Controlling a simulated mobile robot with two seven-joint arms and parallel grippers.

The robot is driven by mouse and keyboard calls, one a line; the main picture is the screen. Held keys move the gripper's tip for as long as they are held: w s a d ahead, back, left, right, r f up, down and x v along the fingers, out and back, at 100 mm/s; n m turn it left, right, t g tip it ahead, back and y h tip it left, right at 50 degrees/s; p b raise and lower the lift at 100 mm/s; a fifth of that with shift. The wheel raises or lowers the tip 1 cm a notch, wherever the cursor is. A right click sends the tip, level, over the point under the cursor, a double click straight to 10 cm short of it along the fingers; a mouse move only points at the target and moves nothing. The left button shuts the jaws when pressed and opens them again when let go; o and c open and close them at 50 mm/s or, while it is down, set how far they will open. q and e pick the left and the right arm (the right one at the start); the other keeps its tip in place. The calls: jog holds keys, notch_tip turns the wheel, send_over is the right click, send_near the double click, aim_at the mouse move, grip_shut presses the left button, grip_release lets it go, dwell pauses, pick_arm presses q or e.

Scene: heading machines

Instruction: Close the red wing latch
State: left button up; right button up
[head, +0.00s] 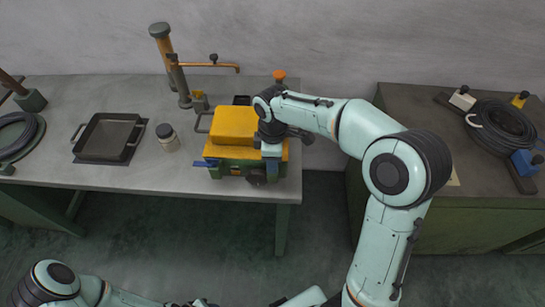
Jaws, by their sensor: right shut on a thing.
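A boxy machine with a yellow top (234,122) and a green lower body (230,168) stands near the right end of the grey workbench. A blue handle-like part (207,163) sticks out at its left front. My right gripper (265,178) points down at the machine's right front corner. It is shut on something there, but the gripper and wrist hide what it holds. I cannot make out the red wing latch; that corner is covered by my right arm. My left arm lies along the bottom edge, and its gripper is not clearly visible.
A black tray (108,137) and a small jar (167,136) stand on the bench (55,110) to the left. A second cabinet (420,135) with coiled cable (502,125) stands right, across a gap.

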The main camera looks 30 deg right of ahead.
dwell(0.4)
jog(key=o, duration=1)
jog(key=shift+o, duration=0.2)
pick_arm(q)
jog(key=w+r+p, duration=0.2)
jog(key=shift+w+r, duration=0.3)
jog(key=shift+w, duration=0.1)
pick_arm(e)
notch_tip(320, 180, up, 13)
jog(key=shift+r, duration=0.2)
